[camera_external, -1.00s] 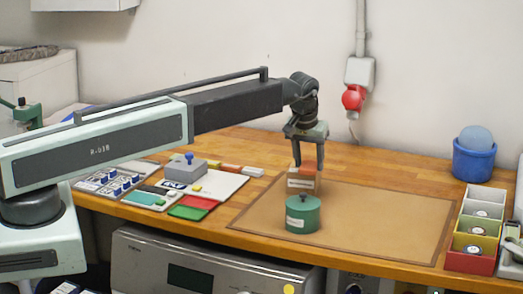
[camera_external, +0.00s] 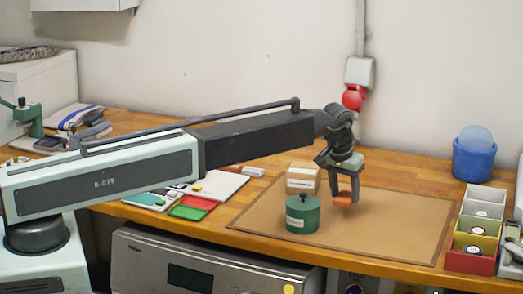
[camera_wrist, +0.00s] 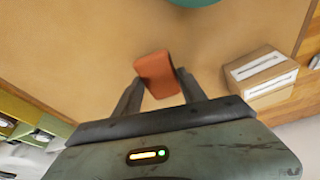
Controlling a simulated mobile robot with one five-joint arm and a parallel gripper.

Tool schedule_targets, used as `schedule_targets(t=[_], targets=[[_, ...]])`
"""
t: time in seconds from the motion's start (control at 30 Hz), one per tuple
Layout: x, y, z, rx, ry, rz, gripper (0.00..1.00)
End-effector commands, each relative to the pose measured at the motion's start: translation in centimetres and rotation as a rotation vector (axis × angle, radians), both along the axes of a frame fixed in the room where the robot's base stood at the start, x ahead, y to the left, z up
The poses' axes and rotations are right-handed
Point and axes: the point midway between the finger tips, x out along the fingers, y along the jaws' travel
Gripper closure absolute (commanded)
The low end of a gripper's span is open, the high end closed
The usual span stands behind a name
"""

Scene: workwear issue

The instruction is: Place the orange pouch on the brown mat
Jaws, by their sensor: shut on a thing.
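The orange pouch (camera_external: 343,200) is between the fingers of my gripper (camera_external: 343,196), which is shut on it. In the wrist view the pouch (camera_wrist: 157,70) shows between the two fingertips (camera_wrist: 158,88). The brown mat (camera_external: 400,228), with a darker border, lies flat on the wooden bench. The pouch is over the middle of the mat; it seems held a little above it, though the exact gap is hard to tell. The wrist view also shows the mat (camera_wrist: 80,40) under the pouch.
A green lidded canister (camera_external: 302,214) stands on the mat, left of the pouch. A labelled cardboard box (camera_external: 303,177) stands behind it near the mat's back left. Coloured bins (camera_external: 470,243) and a blue bucket (camera_external: 473,160) are at right. The mat's right part is clear.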

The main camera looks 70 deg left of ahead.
Motion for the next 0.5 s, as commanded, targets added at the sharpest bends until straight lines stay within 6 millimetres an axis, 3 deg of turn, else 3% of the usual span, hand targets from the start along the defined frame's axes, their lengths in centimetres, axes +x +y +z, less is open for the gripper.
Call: schedule_targets(t=[0.07, 0.3, 0.5], targets=[[0.0, 0.0, -0.3, 0.000, 0.000, 0.000, 0.91], [0.0, 0.0, -3.9, 0.000, 0.000, 0.000, 0.91], [0.0, 0.0, -3.5, 0.000, 0.000, 0.001, 0.91]])
